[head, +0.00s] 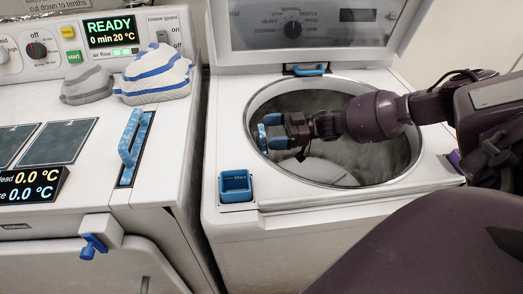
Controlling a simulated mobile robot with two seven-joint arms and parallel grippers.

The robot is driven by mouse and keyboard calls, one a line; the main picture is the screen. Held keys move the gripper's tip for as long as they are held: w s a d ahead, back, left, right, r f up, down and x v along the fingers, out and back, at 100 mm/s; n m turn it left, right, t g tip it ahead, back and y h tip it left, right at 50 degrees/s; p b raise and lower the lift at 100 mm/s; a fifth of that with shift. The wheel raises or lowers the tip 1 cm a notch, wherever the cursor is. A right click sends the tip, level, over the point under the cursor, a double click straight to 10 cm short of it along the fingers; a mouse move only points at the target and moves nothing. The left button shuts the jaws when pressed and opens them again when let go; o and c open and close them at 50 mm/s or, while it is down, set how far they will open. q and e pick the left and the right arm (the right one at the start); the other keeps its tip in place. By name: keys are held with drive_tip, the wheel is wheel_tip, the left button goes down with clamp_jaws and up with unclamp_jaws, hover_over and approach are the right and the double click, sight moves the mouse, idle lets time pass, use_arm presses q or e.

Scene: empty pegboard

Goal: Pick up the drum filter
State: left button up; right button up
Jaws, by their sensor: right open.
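My right gripper (268,134) reaches in from the right across the open washer drum (332,101), its tips by the drum's left rim. Its jaws are open. A small blue mottled piece (262,138) shows at the fingertips, by the drum's inner wall. It may be the drum filter, but it is too small and partly covered to be sure. I cannot tell whether the fingers touch it. My left gripper is not in view.
The washer lid (310,28) stands open behind the drum. A blue square cup (235,186) sits at the washer's front left corner. At left, a white machine (170,200) carries a blue handle (131,138) and folded striped cloths (156,75). A narrow gap separates the machines.

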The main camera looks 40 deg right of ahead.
sight(261, 130)
drive_tip(key=shift+x, duration=1.7)
